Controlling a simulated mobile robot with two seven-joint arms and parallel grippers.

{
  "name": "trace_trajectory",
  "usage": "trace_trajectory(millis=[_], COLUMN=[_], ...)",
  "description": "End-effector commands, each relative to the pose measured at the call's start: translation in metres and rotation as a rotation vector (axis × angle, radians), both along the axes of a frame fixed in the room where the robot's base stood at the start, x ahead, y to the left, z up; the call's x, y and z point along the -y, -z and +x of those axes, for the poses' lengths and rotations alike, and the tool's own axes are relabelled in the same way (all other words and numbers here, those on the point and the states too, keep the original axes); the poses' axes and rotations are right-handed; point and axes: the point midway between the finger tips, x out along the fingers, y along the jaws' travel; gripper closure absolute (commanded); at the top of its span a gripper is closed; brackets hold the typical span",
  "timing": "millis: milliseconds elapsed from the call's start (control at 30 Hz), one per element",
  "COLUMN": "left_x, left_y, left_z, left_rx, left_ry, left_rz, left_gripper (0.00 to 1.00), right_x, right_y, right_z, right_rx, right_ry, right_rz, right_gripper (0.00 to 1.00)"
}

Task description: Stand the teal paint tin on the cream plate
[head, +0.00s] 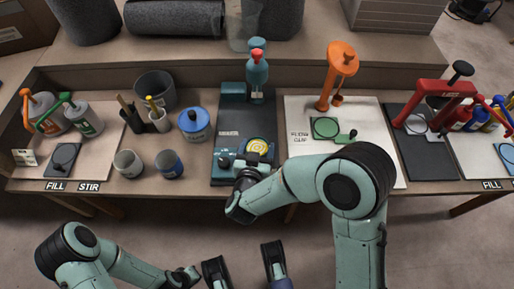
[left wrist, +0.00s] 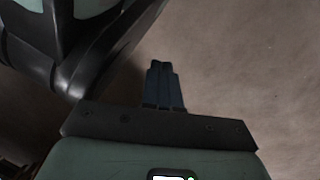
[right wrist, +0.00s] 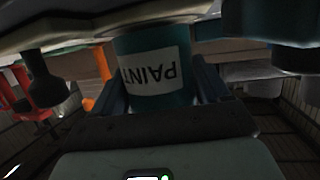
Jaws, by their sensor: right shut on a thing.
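The teal paint tin (right wrist: 154,72) fills the middle of the right wrist view, its white PAINT label upside down. My right gripper (right wrist: 162,88) is shut on it, one finger on each side. In the head view my right gripper (head: 250,163) is at the front of the dark station board, where a round yellow top (head: 258,147) shows just beyond it. A pale curved edge (right wrist: 155,20) crosses the tin's end. I cannot make out the cream plate clearly, nor whether the tin touches it. My left gripper (left wrist: 163,85) is empty, fingers together, away from the bench.
A teal block (head: 226,161) is close left of the right gripper, with a teal bottle (head: 257,72) behind. Two cups (head: 169,164) and a blue-lidded tin (head: 194,124) stand left.

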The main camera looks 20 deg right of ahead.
Motion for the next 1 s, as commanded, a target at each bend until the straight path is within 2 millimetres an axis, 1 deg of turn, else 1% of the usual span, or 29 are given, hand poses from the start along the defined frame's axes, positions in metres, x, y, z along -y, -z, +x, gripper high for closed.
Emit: trace_trajectory(millis=[100, 133, 200, 400, 500, 567, 667, 900, 1000], left_x=[0.000, 0.000, 0.000, 0.000, 0.000, 0.000, 0.002, 0.005, 0.007], left_y=[0.002, 0.002, 0.002, 0.002, 0.000, -0.003, -0.010, -0.034, -0.043], left_z=[-0.002, -0.003, -0.002, -0.002, -0.001, 0.002, 0.010, 0.037, 0.046], left_rx=[-0.007, -0.009, -0.008, -0.008, -0.002, 0.008, 0.034, 0.127, 0.156], left_ry=[0.000, 0.000, -0.001, -0.001, 0.000, 0.001, 0.003, 0.008, 0.010], left_rz=[0.000, -0.001, -0.001, -0.001, -0.001, 0.001, 0.001, 0.008, 0.008], left_gripper=[1.00, 1.00, 1.00, 1.00, 1.00, 1.00, 1.00, 1.00, 1.00], right_x=[0.000, 0.000, 0.000, 0.000, 0.000, -0.003, -0.011, -0.033, -0.040], right_y=[0.004, 0.004, 0.004, 0.004, 0.000, -0.003, -0.008, -0.024, -0.029], right_z=[0.000, 0.000, 0.000, 0.000, 0.000, -0.004, -0.018, -0.064, -0.080], right_rx=[0.001, 0.000, 0.000, 0.000, 0.001, -0.001, -0.002, -0.002, -0.002], right_ry=[0.000, 0.000, 0.000, 0.000, -0.001, -0.003, -0.005, -0.007, -0.007], right_rz=[0.000, -0.001, 0.000, 0.000, 0.001, 0.000, 0.001, 0.001, -0.001], right_gripper=[0.65, 0.21, 0.00, 0.00, 0.00, 0.00, 0.00, 0.00, 0.00])
